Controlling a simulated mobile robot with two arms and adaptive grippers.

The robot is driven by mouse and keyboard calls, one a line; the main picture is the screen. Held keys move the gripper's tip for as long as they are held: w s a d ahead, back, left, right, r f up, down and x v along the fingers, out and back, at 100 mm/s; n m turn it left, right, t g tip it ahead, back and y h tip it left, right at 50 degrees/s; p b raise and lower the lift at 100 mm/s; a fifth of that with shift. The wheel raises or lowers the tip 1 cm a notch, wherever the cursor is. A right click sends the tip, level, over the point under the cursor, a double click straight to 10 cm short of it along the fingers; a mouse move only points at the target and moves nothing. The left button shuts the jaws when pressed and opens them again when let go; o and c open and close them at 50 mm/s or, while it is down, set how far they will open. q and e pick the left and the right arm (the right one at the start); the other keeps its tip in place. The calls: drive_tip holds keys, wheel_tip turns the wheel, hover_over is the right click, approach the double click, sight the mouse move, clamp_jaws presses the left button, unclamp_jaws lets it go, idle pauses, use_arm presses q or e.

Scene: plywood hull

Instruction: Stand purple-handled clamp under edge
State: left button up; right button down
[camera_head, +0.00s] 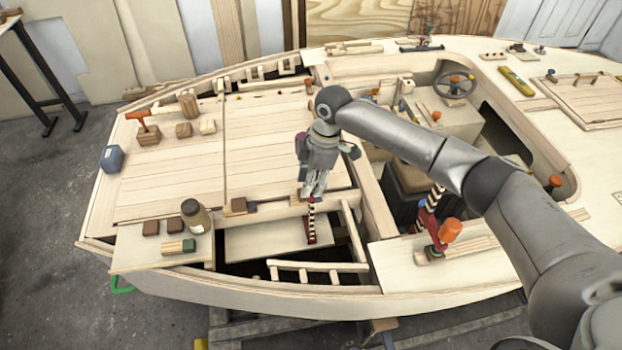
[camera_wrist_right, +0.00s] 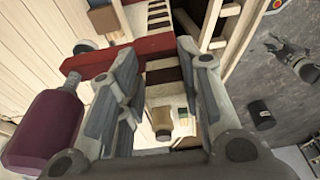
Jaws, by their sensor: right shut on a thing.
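The purple-handled clamp has a purple handle (camera_wrist_right: 42,128), a red jaw (camera_wrist_right: 115,58) and a dark-and-light striped bar. In the head view the striped bar (camera_head: 311,213) hangs below my right gripper (camera_head: 312,192), with a red end (camera_head: 310,239) at its bottom. The bar looks roughly upright over the opening at the deck's near edge (camera_head: 270,210). In the wrist view my right gripper (camera_wrist_right: 165,72) is shut on the clamp's bar, between its fingers. In the head view the handle is mostly hidden behind the gripper. Contact between clamp and edge cannot be told.
A brown jar (camera_head: 195,217), small wood blocks (camera_head: 151,228) and a green-ended block (camera_head: 180,246) stand on the panel left of the opening. An orange-handled clamp (camera_head: 450,230) stands right. A ladder-like wooden frame (camera_head: 318,268) lies near. A blue container (camera_head: 112,159) stands far left.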

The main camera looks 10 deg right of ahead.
drive_tip(key=c, duration=0.9)
unclamp_jaws()
